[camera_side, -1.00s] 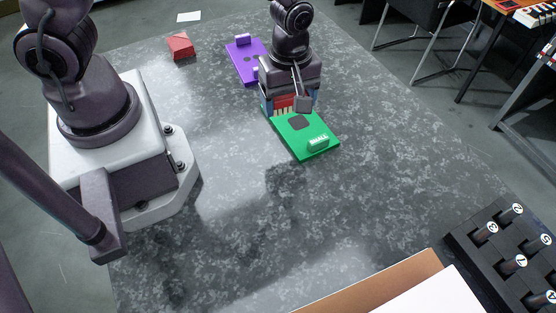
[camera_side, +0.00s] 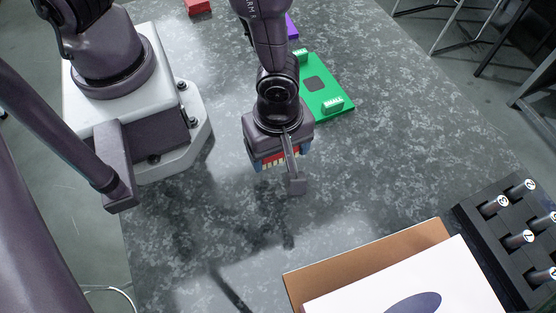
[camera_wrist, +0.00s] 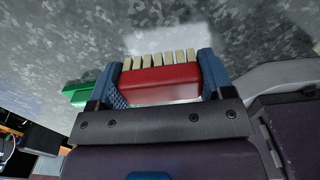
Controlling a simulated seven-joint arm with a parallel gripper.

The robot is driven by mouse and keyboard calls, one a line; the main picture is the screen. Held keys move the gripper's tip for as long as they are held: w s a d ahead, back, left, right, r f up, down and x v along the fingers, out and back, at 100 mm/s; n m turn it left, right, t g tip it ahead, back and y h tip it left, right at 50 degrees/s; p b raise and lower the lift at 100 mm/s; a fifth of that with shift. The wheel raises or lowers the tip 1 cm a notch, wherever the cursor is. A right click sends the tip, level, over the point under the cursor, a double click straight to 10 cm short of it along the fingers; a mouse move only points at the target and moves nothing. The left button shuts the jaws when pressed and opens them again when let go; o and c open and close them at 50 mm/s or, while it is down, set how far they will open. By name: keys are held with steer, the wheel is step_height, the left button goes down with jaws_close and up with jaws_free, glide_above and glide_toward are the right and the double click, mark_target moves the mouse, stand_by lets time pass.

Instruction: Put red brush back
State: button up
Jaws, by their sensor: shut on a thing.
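The red brush (camera_wrist: 160,84) has a red body with a row of pale bristle tufts. My gripper (camera_wrist: 162,78) is shut on it, with a blue finger on each side in the wrist view. In the side view my gripper (camera_side: 278,160) hangs above the grey speckled table, left of and nearer than the green plate. Only a strip of the brush (camera_side: 275,161) shows there under the gripper body. The green plate (camera_side: 340,92) has a dark square patch and a raised block with white lettering, and it also shows in the wrist view (camera_wrist: 77,93).
A brown box (camera_side: 365,265) with a white top stands at the front. A black rack (camera_side: 500,235) with several numbered pegs is at the right. A red block (camera_side: 198,6) and a bit of a purple plate (camera_side: 291,28) are at the back. The table's middle (camera_side: 390,160) is clear.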

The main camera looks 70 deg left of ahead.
mark_target(278, 171)
steer(key=shift+f, duration=2.2)
steer(key=shift+f, duration=0.1)
steer(key=o, duration=0.9)
step_height(278, 171, up, 12)
steer(key=shift+r, duration=0.2)
